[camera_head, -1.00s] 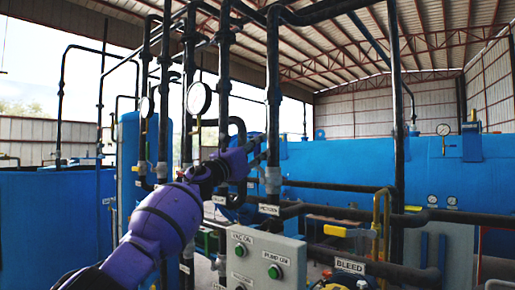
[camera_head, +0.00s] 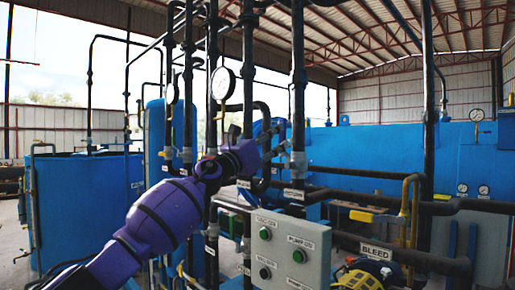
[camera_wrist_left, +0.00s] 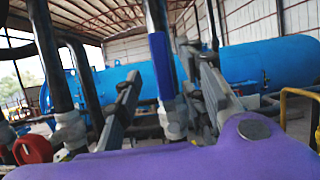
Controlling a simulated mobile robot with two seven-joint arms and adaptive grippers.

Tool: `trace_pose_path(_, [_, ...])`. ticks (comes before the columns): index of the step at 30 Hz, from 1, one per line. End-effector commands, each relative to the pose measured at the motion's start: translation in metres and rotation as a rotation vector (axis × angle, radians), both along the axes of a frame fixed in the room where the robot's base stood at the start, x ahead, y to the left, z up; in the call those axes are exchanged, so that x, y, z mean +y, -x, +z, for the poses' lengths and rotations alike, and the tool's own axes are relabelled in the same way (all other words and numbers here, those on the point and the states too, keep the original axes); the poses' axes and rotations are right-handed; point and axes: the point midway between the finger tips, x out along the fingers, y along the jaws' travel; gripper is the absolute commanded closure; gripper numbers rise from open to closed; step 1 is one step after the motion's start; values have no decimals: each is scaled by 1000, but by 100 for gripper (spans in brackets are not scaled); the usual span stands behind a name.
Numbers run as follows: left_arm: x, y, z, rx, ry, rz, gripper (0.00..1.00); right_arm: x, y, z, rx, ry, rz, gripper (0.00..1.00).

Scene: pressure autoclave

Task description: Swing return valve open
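The return pipe (camera_head: 298,90) is a dark upright pipe with a grey valve fitting (camera_head: 298,163) and a RETURN label (camera_head: 293,193) below it. My left gripper (camera_head: 278,140), on a purple arm, reaches to the left side of this fitting in the head view. In the left wrist view a blue upright lever (camera_wrist_left: 162,65) stands above a grey fitting (camera_wrist_left: 172,118). The left gripper's dark fingers (camera_wrist_left: 165,98) are apart, one on each side of the lever, with gaps showing. I cannot tell whether either touches it. My right gripper is not in view.
A grey control box (camera_head: 288,250) with buttons stands close in front, below the arm. A pressure gauge (camera_head: 222,84) and several upright pipes crowd the left. A yellow lever (camera_head: 361,216) and a BLEED label (camera_head: 376,250) are to the right. A red round part (camera_wrist_left: 32,150) shows at left.

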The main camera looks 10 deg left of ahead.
Motion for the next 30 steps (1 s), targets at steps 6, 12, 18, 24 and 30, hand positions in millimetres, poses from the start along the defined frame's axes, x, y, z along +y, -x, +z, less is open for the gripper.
trace_pose_path(6, [22, 29, -16, 0, -3, 2, 62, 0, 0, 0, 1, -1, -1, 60])
trace_pose_path(12, [34, 45, -24, 3, 1, 0, 62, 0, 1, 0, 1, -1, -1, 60])
trace_pose_path(18, [36, 49, -26, 2, 3, -1, 62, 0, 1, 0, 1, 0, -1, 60])
trace_pose_path(24, [36, 49, -25, 2, 3, 0, 62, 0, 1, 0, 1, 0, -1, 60])
trace_pose_path(30, [36, 49, -25, 9, 15, -5, 62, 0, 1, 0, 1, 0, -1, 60])
